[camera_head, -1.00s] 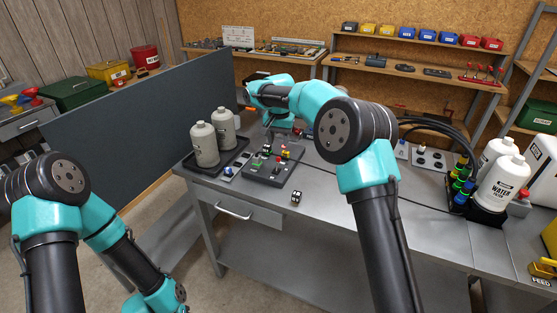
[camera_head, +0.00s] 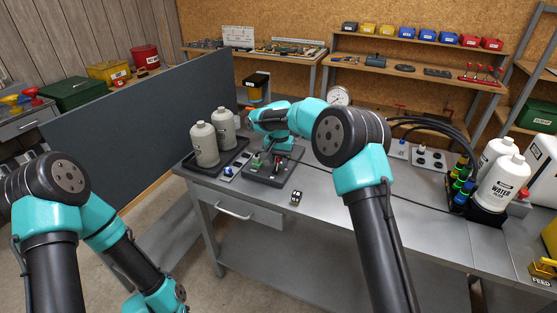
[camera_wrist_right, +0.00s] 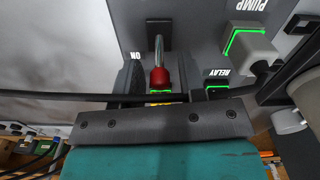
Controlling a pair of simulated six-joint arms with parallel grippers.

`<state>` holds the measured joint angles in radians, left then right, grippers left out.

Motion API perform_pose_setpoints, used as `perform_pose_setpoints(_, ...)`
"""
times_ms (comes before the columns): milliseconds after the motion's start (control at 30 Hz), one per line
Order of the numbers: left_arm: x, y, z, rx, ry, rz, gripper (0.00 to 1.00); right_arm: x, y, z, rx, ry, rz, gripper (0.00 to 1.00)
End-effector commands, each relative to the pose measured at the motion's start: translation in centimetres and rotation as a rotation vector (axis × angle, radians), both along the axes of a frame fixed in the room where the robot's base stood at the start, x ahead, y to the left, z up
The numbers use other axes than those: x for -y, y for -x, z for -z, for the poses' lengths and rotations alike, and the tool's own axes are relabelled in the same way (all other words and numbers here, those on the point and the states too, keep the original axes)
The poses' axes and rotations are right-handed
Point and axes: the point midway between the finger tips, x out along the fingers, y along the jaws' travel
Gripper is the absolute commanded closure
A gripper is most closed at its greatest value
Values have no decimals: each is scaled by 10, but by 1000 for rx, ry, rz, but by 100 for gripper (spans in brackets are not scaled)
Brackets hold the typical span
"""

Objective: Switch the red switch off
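The red switch is a lever with a red tip (camera_wrist_right: 160,77), seen close up in the right wrist view beside an upside-down ON label. It sits on a grey control box (camera_head: 252,172), which is on the workbench in the head view. My right gripper (camera_wrist_right: 158,78) is at the lever, with a dark finger on either side and a gap between them. Whether a finger touches the lever is unclear. A green-lit part shows below the red tip. In the head view my right gripper (camera_head: 277,160) is over the box, partly hidden by my arm. My left gripper is out of view.
White bottles (camera_head: 204,147) in a dark tray stand left of the box. The front middle bench is mostly clear.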

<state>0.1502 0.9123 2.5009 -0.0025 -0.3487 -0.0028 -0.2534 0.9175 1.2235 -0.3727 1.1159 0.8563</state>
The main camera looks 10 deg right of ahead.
Motion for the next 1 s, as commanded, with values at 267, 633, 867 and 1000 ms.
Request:
perform_pose_setpoints(267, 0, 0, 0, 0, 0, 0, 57, 0, 0, 0, 0, 0, 0, 90)
perform_pose_setpoints(633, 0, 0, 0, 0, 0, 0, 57, 0, 0, -1, 5, 3, -1, 100)
perform_pose_setpoints(867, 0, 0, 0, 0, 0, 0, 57, -2, 3, -2, 42, 28, -2, 100)
perform_pose_setpoints(1000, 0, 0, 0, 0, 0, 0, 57, -3, 5, -2, 85, 58, -2, 100)
